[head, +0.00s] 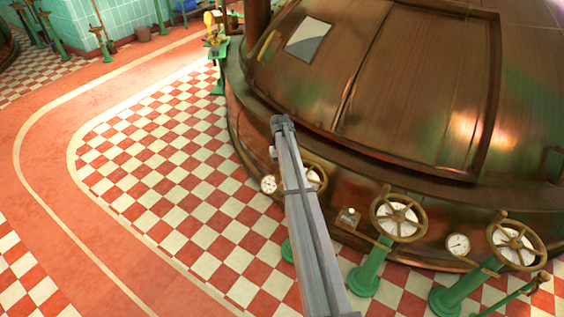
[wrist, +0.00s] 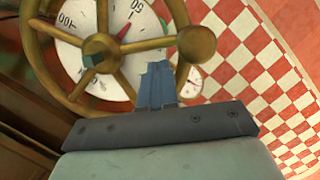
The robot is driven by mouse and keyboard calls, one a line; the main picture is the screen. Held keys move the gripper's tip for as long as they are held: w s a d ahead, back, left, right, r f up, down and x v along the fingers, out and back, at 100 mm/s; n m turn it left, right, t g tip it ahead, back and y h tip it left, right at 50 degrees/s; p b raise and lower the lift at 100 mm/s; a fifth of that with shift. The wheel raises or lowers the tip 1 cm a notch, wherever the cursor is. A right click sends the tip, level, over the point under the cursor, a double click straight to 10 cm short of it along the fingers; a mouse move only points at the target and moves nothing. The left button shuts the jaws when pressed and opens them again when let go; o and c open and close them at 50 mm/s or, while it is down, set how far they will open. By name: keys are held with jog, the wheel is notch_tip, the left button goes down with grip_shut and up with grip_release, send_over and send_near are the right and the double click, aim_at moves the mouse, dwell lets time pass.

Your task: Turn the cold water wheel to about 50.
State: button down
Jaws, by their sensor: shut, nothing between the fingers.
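A brass handwheel (wrist: 40,62) fills the top left of the wrist view, over a white dial (wrist: 75,60). The dial's numbers 50 and 100 show, and a red pointer (wrist: 125,30) points close to the 50. A round brass knob (wrist: 196,44) sits on the rim. My gripper (wrist: 158,68) is shut and empty, its fingertips over the dial's lower right part, close to the rim and below the knob. I cannot tell whether they touch the wheel. In the head view a wheel (head: 318,178) is partly hidden behind my arm; no label for cold water is readable.
Two more brass wheels, one in the middle right (head: 399,217) and one farther right (head: 516,244), stand on green pedestals. Small gauges (head: 268,184) sit between them. The large copper kettle (head: 400,80) rises behind. The checkered floor (head: 160,170) is open to the left.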

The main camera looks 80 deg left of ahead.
jog(key=shift+d+f, duration=0.15)
jog(key=shift+d, duration=0.3)
jog(key=shift+d+f, duration=0.15)
jog(key=shift+d, duration=0.65)
jog(key=shift+a, duration=0.15)
jog(key=shift+a, duration=0.3)
jog(key=a+v, duration=0.2)
jog(key=v, duration=1)
jog(key=shift+s+a+f, duration=0.2)
jog(key=shift+s+a, duration=0.1)
